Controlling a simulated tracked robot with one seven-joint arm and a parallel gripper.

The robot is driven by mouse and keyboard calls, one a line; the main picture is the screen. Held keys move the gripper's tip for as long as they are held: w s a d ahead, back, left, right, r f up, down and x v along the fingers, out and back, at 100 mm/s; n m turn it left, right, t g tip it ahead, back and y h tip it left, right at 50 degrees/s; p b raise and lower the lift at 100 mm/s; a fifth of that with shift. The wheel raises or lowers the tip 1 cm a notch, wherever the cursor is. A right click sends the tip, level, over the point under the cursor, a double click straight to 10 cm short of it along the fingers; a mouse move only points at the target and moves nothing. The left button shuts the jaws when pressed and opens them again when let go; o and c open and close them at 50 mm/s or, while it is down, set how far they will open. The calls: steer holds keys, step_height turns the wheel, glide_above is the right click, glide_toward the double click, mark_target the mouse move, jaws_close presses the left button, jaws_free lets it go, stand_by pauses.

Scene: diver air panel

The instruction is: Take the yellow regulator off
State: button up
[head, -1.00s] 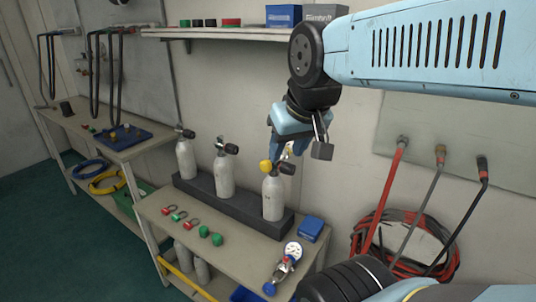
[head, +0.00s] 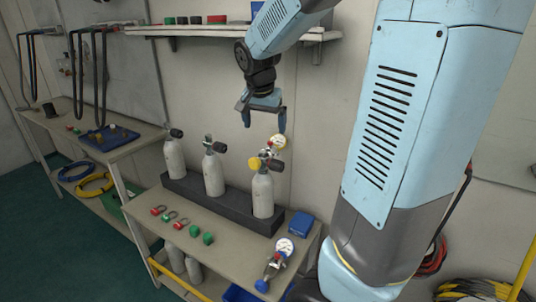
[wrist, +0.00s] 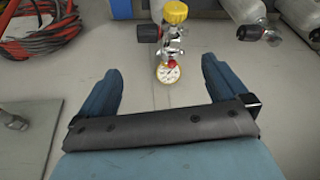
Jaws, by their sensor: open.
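The yellow regulator (head: 269,155) sits on the valve of the right-hand grey cylinder (head: 263,196) in the rack. Its yellow knob and yellow-rimmed white gauge show in the head view. In the wrist view the regulator (wrist: 172,45) is upper centre, knob at the top and gauge below. My gripper (head: 264,121) is open and empty, fingers pointing down, above the regulator and apart from it. In the wrist view the gauge appears between the fingertips of my gripper (wrist: 160,65). The exact distance to it is unclear.
Two more cylinders (head: 213,174) stand in the dark rack (head: 236,218). A blue-knobbed regulator (head: 275,266) and a blue box (head: 300,224) lie on the bench (head: 220,249). A shelf (head: 225,30) is on the wall above. Coiled hoses (wrist: 40,32) show in the wrist view.

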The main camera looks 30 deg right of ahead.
steer(key=m+h, duration=0.2)
glide_toward(268, 150)
steer(key=shift+g+y, duration=0.3)
steer(key=x, duration=0.5)
steer(key=shift+d+f, duration=0.2)
steer(key=shift+d, duration=0.1)
steer(key=shift+w+x, duration=0.15)
steer(key=shift+x, duration=1.05)
steer(key=shift+w+x, duration=0.1)
steer(key=shift+x, duration=1.15)
steer(key=shift+r, duration=0.1)
steer(key=c, duration=1.5)
